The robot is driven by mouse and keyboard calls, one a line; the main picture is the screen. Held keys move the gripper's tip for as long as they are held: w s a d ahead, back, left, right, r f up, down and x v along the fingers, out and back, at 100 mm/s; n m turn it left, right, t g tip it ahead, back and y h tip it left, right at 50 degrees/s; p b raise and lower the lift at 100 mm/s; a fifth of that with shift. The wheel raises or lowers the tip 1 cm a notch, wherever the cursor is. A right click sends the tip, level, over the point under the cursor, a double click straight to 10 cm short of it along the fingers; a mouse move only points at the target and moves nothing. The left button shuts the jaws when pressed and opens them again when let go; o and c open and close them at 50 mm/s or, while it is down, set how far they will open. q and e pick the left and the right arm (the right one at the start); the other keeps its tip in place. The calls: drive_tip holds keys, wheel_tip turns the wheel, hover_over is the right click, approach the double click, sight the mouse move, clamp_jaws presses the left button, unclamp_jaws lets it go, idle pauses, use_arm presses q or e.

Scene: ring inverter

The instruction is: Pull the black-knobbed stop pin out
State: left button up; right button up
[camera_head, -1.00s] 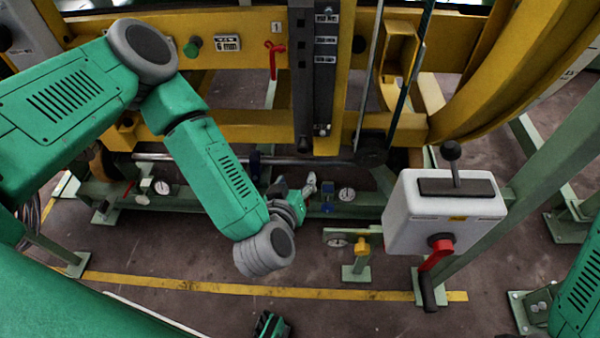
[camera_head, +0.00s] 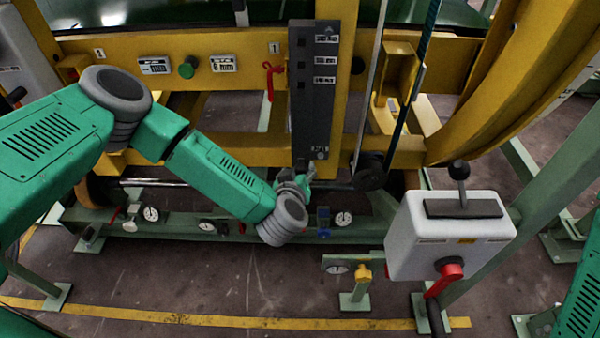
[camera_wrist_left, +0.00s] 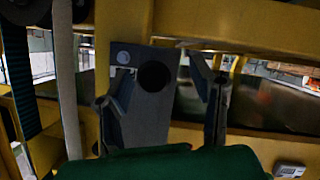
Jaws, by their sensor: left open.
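The stop pin's round black knob (camera_wrist_left: 153,77) shows in the left wrist view, in front of a grey metal plate (camera_wrist_left: 150,115). My open left gripper's fingers stand on either side of it in that picture; I cannot tell how far the knob is from them in depth. In the head view my left gripper (camera_head: 299,181) is just below the lower end of the dark upright plate (camera_head: 314,90), where the knob is too small to make out clearly. My right gripper is not in view.
A yellow frame beam (camera_head: 215,129) runs behind my left arm. A white control box (camera_head: 448,240) with a black lever and a red handle stands at the right. Gauges line the low green rail.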

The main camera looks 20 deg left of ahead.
use_arm(q)
drive_tip(key=shift+w+a+f, duration=0.1)
drive_tip(key=shift+w+a, duration=0.05)
drive_tip(key=shift+a, duration=0.05)
drive_tip(key=shift+d, duration=0.45)
drive_tip(key=shift+c, duration=0.3)
drive_tip(key=shift+d+r, duration=0.2)
drive_tip(key=shift+d, duration=0.1)
clamp_jaws()
drive_tip(key=shift+a, duration=0.25)
drive_tip(key=s+d+p, duration=0.2)
drive_tip(key=s+p, duration=0.3)
drive_tip(key=s, duration=0.4)
drive_tip(key=shift+s+d, duration=0.3)
drive_tip(key=shift+d, duration=0.05)
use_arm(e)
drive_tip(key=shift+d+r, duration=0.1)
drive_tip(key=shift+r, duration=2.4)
use_arm(q)
drive_tip(key=shift+s+f, duration=0.1)
